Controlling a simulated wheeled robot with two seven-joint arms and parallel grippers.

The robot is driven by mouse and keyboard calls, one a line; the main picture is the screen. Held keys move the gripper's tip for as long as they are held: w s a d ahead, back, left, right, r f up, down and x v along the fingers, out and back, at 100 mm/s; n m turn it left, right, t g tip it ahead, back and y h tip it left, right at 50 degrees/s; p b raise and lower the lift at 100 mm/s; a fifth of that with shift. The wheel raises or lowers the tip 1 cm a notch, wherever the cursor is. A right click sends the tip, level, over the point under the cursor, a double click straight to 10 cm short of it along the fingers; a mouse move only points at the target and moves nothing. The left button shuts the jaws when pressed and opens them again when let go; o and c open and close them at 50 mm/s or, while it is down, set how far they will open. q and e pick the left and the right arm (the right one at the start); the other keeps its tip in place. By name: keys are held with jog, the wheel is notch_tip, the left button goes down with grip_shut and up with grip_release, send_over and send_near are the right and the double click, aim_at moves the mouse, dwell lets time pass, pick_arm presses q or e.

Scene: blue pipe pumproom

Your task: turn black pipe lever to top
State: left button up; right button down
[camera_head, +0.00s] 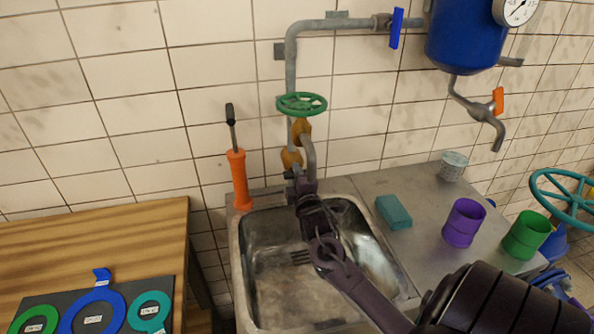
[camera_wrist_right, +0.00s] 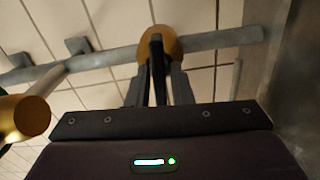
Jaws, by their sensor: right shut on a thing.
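The black pipe lever (camera_wrist_right: 157,68) sits on a round yellow valve body (camera_wrist_right: 160,42) on a grey pipe, in the right wrist view. My right gripper (camera_wrist_right: 158,88) has its two grey fingers on either side of the lever and is shut on it. In the head view my right gripper (camera_head: 302,183) is just below the yellow valve (camera_head: 291,158), over the back edge of the sink. There the gripper mostly hides the lever, so its exact angle is hard to tell. My left gripper is not in view.
A green handwheel (camera_head: 302,103) is above the valve. An orange pump (camera_head: 238,180) stands left of the sink (camera_head: 240,270). A teal sponge (camera_head: 394,212), a purple cup (camera_head: 463,223) and a green cup (camera_head: 527,235) are on the counter. A wooden table (camera_head: 110,235) is at left.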

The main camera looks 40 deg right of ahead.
jog(key=shift+f+n+p, duration=0.1)
jog(key=shift+n+p, duration=0.2)
jog(key=shift+n, duration=0.3)
jog(key=c, duration=1.5)
grip_release()
jog(key=shift+s+a, duration=0.1)
jog(key=b+v, duration=0.1)
jog(key=v, duration=0.6)
jog(key=shift+s+a, duration=0.15)
jog(key=shift+s, duration=0.15)
